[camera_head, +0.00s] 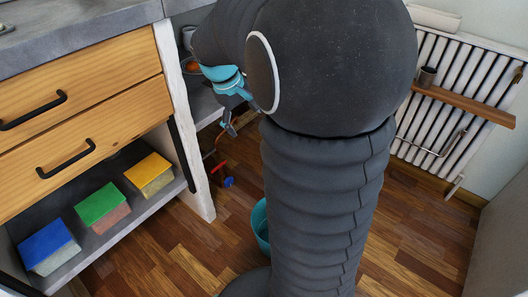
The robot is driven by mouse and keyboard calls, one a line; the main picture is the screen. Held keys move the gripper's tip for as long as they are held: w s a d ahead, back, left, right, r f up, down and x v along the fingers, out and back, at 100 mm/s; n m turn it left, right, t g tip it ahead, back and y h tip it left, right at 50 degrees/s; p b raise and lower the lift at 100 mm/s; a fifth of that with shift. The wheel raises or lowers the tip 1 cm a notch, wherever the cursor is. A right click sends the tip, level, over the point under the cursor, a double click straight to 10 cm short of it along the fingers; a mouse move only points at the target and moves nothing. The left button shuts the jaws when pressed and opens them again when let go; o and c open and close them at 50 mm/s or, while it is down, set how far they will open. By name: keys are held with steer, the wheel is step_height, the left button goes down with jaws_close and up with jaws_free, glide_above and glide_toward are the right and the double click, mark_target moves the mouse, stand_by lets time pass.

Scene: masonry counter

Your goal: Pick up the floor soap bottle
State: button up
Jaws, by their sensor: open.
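I cannot make out a soap bottle for certain in the head view; my arm hides much of the floor in the middle. My gripper (230,122) is partly visible below the teal wrist, beside the counter's white post, and it is open. No object shows between its fingers. On the floor below it are small red and blue pieces (227,181), too small to identify.
A teal bucket (260,226) is partly hidden behind my arm. The counter's lower shelf holds blue (48,247), green (102,208) and yellow (149,175) topped blocks. A radiator (440,98) with a wooden shelf (465,103) lines the right wall. Wooden floor is clear at lower right.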

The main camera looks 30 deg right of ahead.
steer(key=w+d+f+n+g+h+b, duration=0.1)
steer(key=w+d+f+g+b, duration=0.3)
steer(key=d+f, duration=0.8)
steer(key=w+d+f+n+g+h+b, duration=0.15)
steer(key=w+d+f, duration=0.5)
steer(key=f, duration=0.85)
steer(key=s+d+f+n+g+h, duration=0.1)
steer(key=f, duration=0.8)
steer(key=s+d+f+n+g+h, duration=0.1)
steer(key=d+f+n, duration=0.1)
steer(key=f, duration=0.6)
steer(key=s+d+f+n+g+h, duration=0.1)
steer(key=s+f+n+h, duration=0.1)
steer(key=f, duration=0.7)
steer(key=shift+d+f+g, duration=0.3)
steer(key=shift+d+g, duration=0.05)
steer(key=shift+x, duration=3.7)
steer(key=shift+w+d, duration=0.1)
steer(key=c, duration=1.4)
steer(key=shift+r, duration=0.1)
steer(key=shift+c, duration=0.2)
steer(key=shift+r, duration=0.1)
